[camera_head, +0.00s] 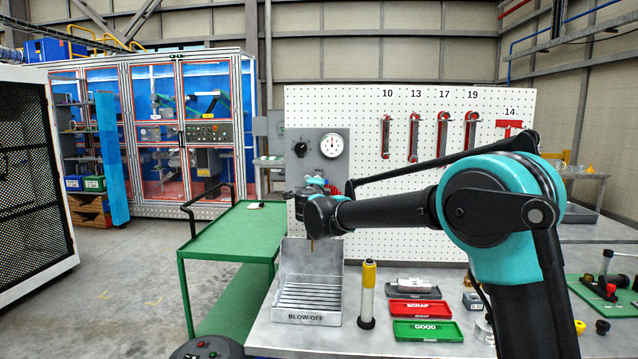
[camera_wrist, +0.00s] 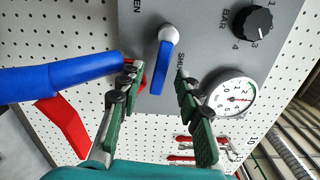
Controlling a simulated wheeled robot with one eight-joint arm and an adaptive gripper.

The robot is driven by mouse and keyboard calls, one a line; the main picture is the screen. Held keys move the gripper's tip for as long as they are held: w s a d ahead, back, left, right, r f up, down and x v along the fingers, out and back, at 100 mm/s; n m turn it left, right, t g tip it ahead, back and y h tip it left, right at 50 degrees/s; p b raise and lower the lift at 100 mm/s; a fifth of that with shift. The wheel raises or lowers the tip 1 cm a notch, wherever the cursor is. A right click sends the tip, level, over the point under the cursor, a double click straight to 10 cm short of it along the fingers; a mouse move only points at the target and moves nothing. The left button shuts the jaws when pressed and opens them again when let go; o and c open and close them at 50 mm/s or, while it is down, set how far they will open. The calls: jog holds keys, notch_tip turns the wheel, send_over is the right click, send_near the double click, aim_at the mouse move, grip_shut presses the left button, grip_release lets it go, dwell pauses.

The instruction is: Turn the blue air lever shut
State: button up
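The blue air lever (camera_wrist: 162,68) hangs from a pale round pivot on the grey air panel (camera_wrist: 200,20) in the wrist view. Part of a label ending in "EN" lies beyond its pivot, and one starting "SHU" lies to its right. My gripper (camera_wrist: 158,76) is open, with one green-padded finger on each side of the lever. I see a gap on the right side; I cannot tell whether the left finger touches it. In the head view my gripper (camera_head: 314,205) is in front of the panel (camera_head: 321,150) and hides the lever.
A black knob (camera_wrist: 253,22) and a pressure gauge (camera_wrist: 232,97) sit right of the lever. A blue and red tool (camera_wrist: 70,82) is close at the left, beside my left finger. Below, the blow-off tray (camera_head: 307,319) and a yellow-topped cylinder (camera_head: 367,295) stand on the bench.

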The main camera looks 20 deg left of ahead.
jog(key=v, duration=0.9)
jog(key=shift+f+m, duration=0.1)
jog(key=shift+m, duration=0.2)
jog(key=c, duration=0.4)
jog(key=shift+f+m, duration=0.15)
jog(key=shift+m, duration=0.25)
jog(key=shift+c, duration=1.2)
jog(key=shift+f+m+t, duration=0.25)
jog(key=shift+m+t, duration=0.05)
jog(key=shift+m, duration=0.4)
grip_shut()
notch_tip(320, 180, down, 4)
jog(key=m+t, duration=0.2)
jog(key=m, duration=1.4)
jog(key=x, duration=0.9)
jog(key=shift+w, duration=0.35)
